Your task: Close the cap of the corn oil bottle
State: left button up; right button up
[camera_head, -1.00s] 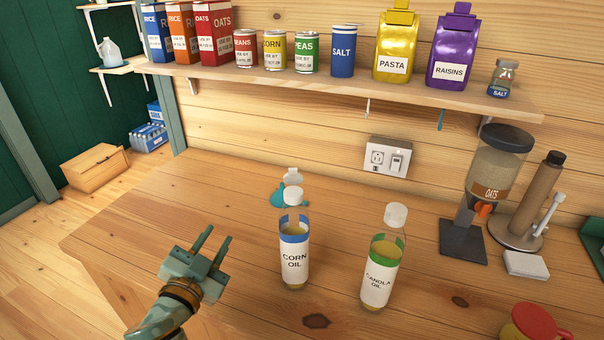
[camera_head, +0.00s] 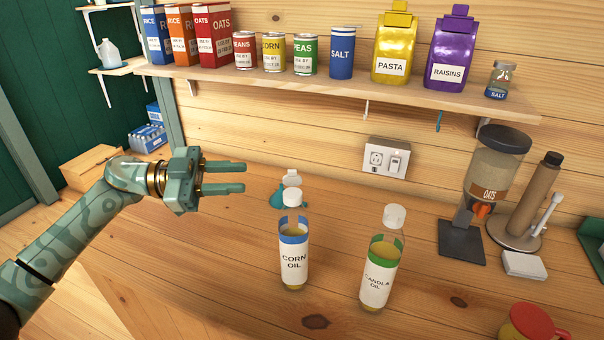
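The corn oil bottle (camera_head: 294,262) stands upright on the wooden table, with a white label and a blue band. Its white cap (camera_head: 293,198) is on the neck, and a white flap (camera_head: 292,178) stands up just behind it, looking like the cap's raised lid. My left gripper (camera_head: 244,177) is open and empty, to the left of the cap and apart from it. Its two fingers point right, one above the other, at about the height of the flap in the picture. My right gripper is not in view.
The canola oil bottle (camera_head: 378,275) stands just to the right, its white cap down. A teal object (camera_head: 276,199) lies behind the corn oil. An oats dispenser (camera_head: 493,170) and a red-lidded container (camera_head: 533,323) are at the right. A loaded shelf (camera_head: 330,85) runs above.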

aim_at(292, 178)
pick_arm(q)
jog(key=d, duration=0.8)
jog(key=w+d, duration=0.1)
jog(key=d, duration=0.4)
grip_shut()
